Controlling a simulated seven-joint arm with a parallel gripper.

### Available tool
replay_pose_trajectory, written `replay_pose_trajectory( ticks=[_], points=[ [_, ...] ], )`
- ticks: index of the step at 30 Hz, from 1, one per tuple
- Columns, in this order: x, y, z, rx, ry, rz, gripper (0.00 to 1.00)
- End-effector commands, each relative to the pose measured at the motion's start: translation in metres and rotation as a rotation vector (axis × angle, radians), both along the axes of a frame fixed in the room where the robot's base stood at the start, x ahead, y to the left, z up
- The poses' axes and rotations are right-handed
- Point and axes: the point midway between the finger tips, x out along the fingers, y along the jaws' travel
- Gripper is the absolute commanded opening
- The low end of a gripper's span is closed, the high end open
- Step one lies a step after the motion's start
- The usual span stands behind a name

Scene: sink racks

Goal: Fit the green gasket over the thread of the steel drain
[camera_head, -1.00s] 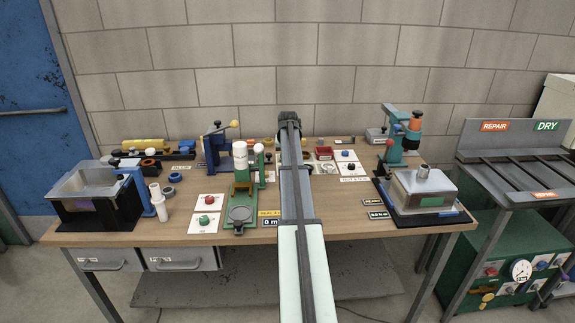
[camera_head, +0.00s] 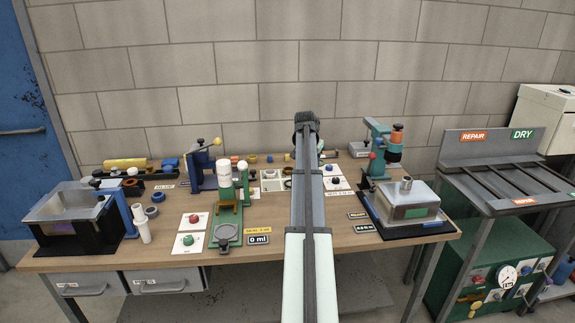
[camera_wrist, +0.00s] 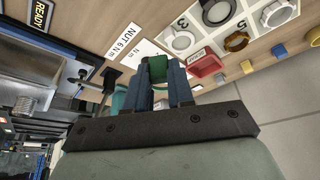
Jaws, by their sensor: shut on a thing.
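My gripper (camera_wrist: 160,72) is shut on the green gasket (camera_wrist: 157,68), which shows as a short green band between the dark blue fingers in the wrist view. The steel drain (camera_head: 406,184) stands upright on top of the steel sink (camera_head: 408,201) at the right of the bench in the head view. Its ribbed thread (camera_wrist: 25,104) shows at the left edge of the wrist view. The gasket is well apart from the drain. In the head view my arm hides the gripper and gasket.
A green press with an orange top (camera_head: 381,150) stands behind the sink. The READY sign (camera_wrist: 39,15) lies flat. The repair rack (camera_head: 502,165) stands right.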

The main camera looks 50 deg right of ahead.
Motion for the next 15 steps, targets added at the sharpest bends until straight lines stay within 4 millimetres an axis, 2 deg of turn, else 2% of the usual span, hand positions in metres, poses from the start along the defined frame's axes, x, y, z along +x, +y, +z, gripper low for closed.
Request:
replay_pose_trajectory(
  ticks=[1,15],
  points=[
    [-0.020,-0.009,0.005,-0.001,-0.001,-0.032,0.00],
    [-0.191,-0.077,0.046,-0.002,0.000,-0.272,0.00]
  ],
)
